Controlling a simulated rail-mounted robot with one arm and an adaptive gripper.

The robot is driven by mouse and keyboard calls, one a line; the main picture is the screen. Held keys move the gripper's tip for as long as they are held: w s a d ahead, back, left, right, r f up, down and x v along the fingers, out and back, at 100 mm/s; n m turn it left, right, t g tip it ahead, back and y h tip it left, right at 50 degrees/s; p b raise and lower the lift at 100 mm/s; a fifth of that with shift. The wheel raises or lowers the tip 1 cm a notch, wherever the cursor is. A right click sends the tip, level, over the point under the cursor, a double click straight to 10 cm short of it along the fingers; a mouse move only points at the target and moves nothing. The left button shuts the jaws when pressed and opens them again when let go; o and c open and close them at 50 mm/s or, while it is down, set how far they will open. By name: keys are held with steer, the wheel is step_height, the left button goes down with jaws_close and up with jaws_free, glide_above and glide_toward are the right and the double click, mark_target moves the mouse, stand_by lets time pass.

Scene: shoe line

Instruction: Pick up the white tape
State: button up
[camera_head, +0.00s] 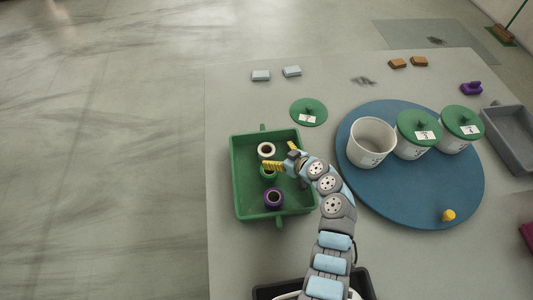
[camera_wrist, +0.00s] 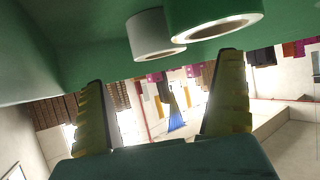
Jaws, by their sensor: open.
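The white tape (camera_head: 266,150) is a small white ring in the green tray (camera_head: 236,192), near the tray's far end. In the wrist view the white tape (camera_wrist: 149,28) is at the top centre, beside the larger green tape (camera_wrist: 195,12). My gripper (camera_head: 279,155) is over the tray, just right of the white tape. Its yellow fingers are spread with nothing between them. In the wrist view my gripper (camera_wrist: 162,70) is open, with the white tape beyond the fingertips. The green tape (camera_head: 268,173) is partly hidden by a finger in the head view.
A purple tape (camera_head: 274,198) lies in the tray's near part. A green lid (camera_head: 309,112) lies behind the tray. A blue round board (camera_head: 410,205) at the right holds an open white pot (camera_head: 371,142) and two lidded pots. A grey bin (camera_head: 513,138) stands far right.

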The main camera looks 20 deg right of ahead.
mark_target(263, 147)
steer(key=shift+b+x, duration=0.6)
steer(key=shift+x, duration=1.85)
steer(key=shift+w+a+f, duration=0.1)
steer(key=shift+w+a, duration=0.05)
steer(key=shift+w, duration=0.25)
steer(key=c, duration=1.3)
steer(key=shift+o, duration=0.2)
steer(key=r, duration=0.1)
steer(key=r+p, duration=0.1)
steer(key=r, duration=0.1)
steer(key=shift+s+r, duration=0.3)
steer(key=shift+r, duration=0.05)
steer(key=s+a+r+p, duration=0.1)
steer(key=s+r+p, duration=0.1)
steer(key=s+r, duration=0.2)
steer(key=s+a+r+p, duration=0.2)
steer(key=s+r, duration=0.3)
steer(key=s, duration=0.4)
steer(key=shift+a+p, duration=0.35)
steer(key=shift+p, duration=0.05)
steer(key=shift+r, duration=0.1)
